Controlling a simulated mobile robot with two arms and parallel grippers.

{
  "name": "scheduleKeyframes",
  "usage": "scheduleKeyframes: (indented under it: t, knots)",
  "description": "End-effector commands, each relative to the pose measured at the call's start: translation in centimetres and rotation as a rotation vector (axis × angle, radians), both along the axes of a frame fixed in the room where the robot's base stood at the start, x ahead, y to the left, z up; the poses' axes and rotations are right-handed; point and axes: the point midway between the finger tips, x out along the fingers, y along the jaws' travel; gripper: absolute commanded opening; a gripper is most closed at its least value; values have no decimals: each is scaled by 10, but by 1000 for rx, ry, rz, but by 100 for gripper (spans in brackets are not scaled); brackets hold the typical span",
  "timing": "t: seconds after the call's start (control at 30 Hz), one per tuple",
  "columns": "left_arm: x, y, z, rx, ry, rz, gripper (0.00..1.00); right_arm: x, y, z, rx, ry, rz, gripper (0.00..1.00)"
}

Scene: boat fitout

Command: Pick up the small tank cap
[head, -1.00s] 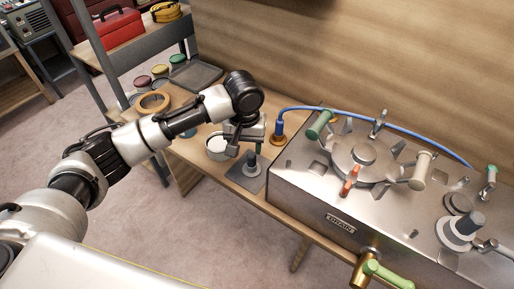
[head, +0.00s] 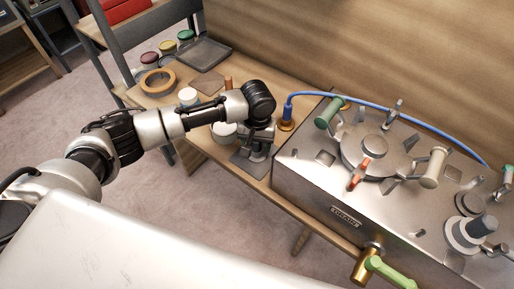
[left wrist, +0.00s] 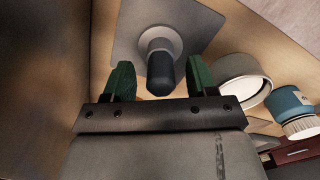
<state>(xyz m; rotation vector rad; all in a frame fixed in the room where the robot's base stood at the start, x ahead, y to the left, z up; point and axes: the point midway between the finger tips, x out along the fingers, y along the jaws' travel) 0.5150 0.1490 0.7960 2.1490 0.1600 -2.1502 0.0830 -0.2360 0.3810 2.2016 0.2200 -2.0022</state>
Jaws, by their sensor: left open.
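The small tank cap, with a dark rounded knob and a pale collar, stands on a grey square plate (head: 240,166) on the bench. In the left wrist view the cap (left wrist: 161,66) shows just beyond the fingertips, roughly between them. My left gripper (left wrist: 160,80) is open, its green-padded fingers one on each side of the cap's knob, with gaps visible. In the head view my left gripper (head: 257,143) is over the plate and mostly hides the cap. My right gripper is not in view.
The metal tank (head: 310,190), with clamps, knobs and a larger cap (head: 472,234), stands close on the right. A blue hose fitting (head: 287,118) is behind the gripper. A white round tub (head: 223,133) is close on the left; a tape roll (head: 158,82) lies farther off.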

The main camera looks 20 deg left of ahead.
Motion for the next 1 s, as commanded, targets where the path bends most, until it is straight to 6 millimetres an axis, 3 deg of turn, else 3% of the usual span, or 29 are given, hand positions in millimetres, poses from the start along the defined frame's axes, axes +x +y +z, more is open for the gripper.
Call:
scheduleKeyframes:
  t: [0.1,0.37,0.7,1.0]
  knots:
    - [0,0,-11,1,0,0,57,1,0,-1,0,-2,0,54]
    - [0,0,-13,0,-1,0,57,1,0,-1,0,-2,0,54]
    - [0,1,-13,0,-1,0,5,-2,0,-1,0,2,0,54]
    - [0,1,-8,-1,-2,0,3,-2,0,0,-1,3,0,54]
